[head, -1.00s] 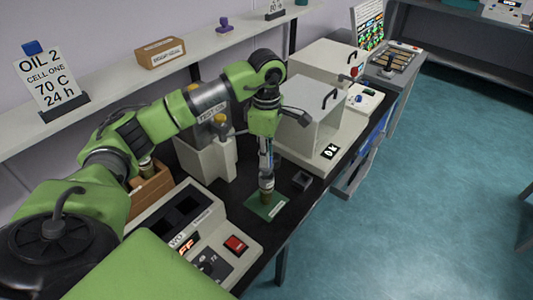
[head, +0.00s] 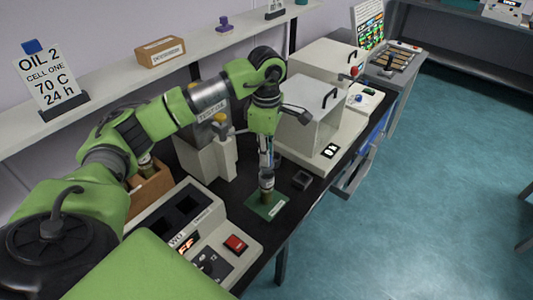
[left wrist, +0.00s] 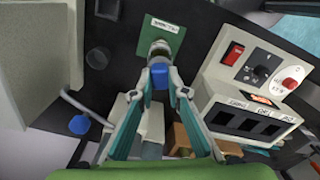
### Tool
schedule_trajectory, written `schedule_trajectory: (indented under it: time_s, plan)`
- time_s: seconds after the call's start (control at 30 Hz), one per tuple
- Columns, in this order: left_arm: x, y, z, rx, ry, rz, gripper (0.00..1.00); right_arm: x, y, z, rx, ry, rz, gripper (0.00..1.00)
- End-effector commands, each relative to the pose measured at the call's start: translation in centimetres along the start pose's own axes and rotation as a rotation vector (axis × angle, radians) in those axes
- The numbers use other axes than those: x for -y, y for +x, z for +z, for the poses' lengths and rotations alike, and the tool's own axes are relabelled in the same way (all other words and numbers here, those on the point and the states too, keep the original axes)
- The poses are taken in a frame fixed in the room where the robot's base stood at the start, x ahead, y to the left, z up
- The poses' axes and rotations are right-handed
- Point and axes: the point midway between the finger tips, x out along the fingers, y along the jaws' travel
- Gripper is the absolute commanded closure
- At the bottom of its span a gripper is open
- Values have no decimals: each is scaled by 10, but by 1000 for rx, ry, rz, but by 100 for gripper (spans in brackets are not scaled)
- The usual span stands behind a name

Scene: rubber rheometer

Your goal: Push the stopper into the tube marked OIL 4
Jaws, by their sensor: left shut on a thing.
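My left gripper (head: 266,172) points straight down over a green mat (head: 279,207) on the black bench. Below its fingertips an upright tube (head: 267,195) with brownish contents stands on the mat. In the left wrist view the fingers (left wrist: 159,68) close around a blue block-shaped piece, which looks like the stopper (left wrist: 158,82). The pale tube top (left wrist: 160,49) is just beyond the fingertips, in line with it. How deep the stopper sits is hidden by the fingers. The mat's label (left wrist: 165,24) is too small to read. My right gripper is out of view.
A white instrument with a red switch (head: 235,243) stands in front of the mat, to its left. A small dark open block (head: 302,180) is right of the tube. White boxed machines (head: 312,115) stand behind. An OIL 2 card (head: 47,75) is on the shelf.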

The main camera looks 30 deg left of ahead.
Motion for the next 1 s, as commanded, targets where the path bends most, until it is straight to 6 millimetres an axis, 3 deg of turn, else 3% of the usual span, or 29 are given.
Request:
schedule_trajectory:
  time_s: [1.0]
  plan:
    - [0,31,0,-1,0,0,100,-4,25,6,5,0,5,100]
